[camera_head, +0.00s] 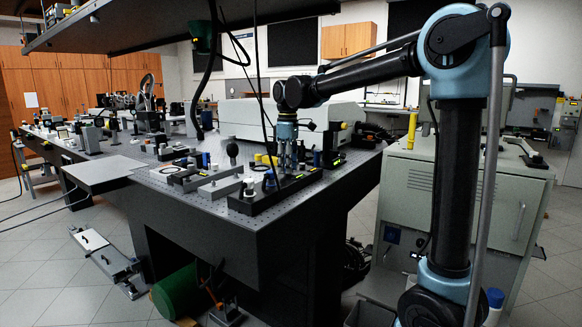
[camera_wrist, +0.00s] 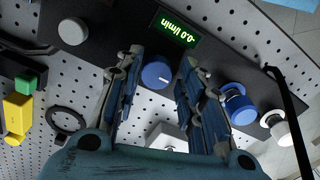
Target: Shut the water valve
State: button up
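In the wrist view, a round blue knob (camera_wrist: 157,74) with a small light mark sits on a black panel (camera_wrist: 107,25). My gripper (camera_wrist: 160,60) is open, one finger on each side of this knob. I cannot tell whether the fingers touch it. The panel's green display (camera_wrist: 178,27) appears upside down and seems to read -0.0 l/min. A second blue knob or fitting (camera_wrist: 237,104) is right of the right finger. I cannot tell which blue part is the water valve. In the head view, my gripper (camera_head: 288,165) points down over the black panel (camera_head: 245,205) near the table's corner.
A white round cap (camera_wrist: 281,130) and a dark cable (camera_wrist: 290,95) are on the right in the wrist view. Yellow (camera_wrist: 17,113) and green parts are on the left. The perforated table (camera_head: 215,198) holds several optics. A white box (camera_head: 240,118) stands behind my gripper.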

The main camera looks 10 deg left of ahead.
dwell(0.3)
jog(key=shift+w+r, duration=0.1)
jog(key=shift+r, duration=0.05)
notch_tip(320, 180, up, 12)
jog(key=shift+f, duration=0.2)
dwell(0.4)
